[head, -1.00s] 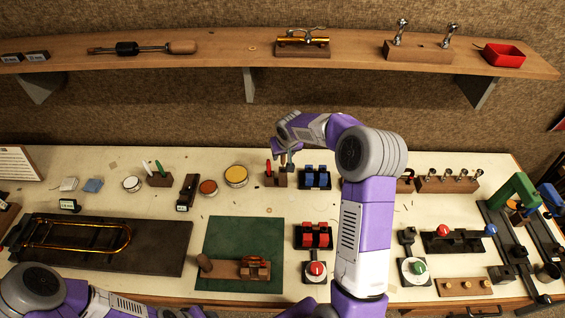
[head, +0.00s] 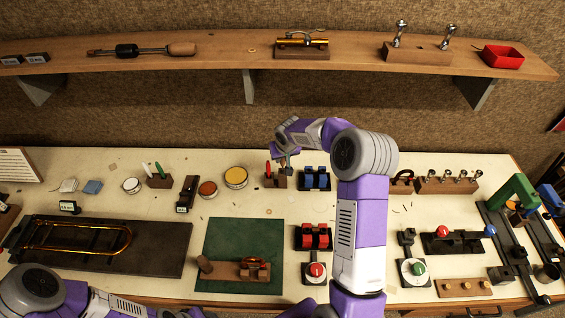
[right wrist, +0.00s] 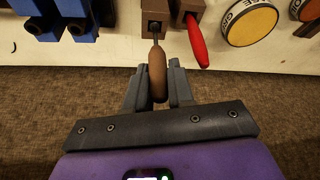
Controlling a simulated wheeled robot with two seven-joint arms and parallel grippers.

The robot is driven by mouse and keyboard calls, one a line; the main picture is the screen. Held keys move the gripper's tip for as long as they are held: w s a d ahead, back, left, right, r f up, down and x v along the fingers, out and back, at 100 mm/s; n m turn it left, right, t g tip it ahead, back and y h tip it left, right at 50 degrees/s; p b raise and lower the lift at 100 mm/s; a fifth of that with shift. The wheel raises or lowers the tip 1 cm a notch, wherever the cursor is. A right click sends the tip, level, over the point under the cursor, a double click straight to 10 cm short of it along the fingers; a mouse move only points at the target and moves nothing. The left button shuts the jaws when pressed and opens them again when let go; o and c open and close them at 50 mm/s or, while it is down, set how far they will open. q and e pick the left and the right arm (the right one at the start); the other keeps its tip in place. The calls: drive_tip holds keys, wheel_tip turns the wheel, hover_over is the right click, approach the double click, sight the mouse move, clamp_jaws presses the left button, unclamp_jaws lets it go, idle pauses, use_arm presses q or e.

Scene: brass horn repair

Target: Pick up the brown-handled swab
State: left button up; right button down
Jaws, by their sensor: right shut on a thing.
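The brown-handled swab (right wrist: 157,72) stands between the fingers of my right gripper (right wrist: 159,88) in the right wrist view. The fingers are shut on its handle. Its thin shaft points at the dark hole of a brown block in the holder (right wrist: 186,10); I cannot tell how far it sits in the hole. A red-handled tool (right wrist: 197,45) stands beside it in the same holder. In the head view my right gripper (head: 286,167) is over the holder (head: 270,182) and hides most of the swab. My left gripper is not visible.
A blue stand (head: 315,178) is close right of the holder. A yellow-topped tin (head: 236,177) is to its left. The green mat (head: 228,240) lies in front, and a wooden shelf (head: 225,50) runs above the bench.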

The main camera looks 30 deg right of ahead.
wheel_tip(320, 180, up, 10)
idle(0.5)
drive_tip(key=shift+r, duration=0.1)
wheel_tip(320, 180, up, 6)
drive_tip(key=p, duration=0.4)
idle(0.8)
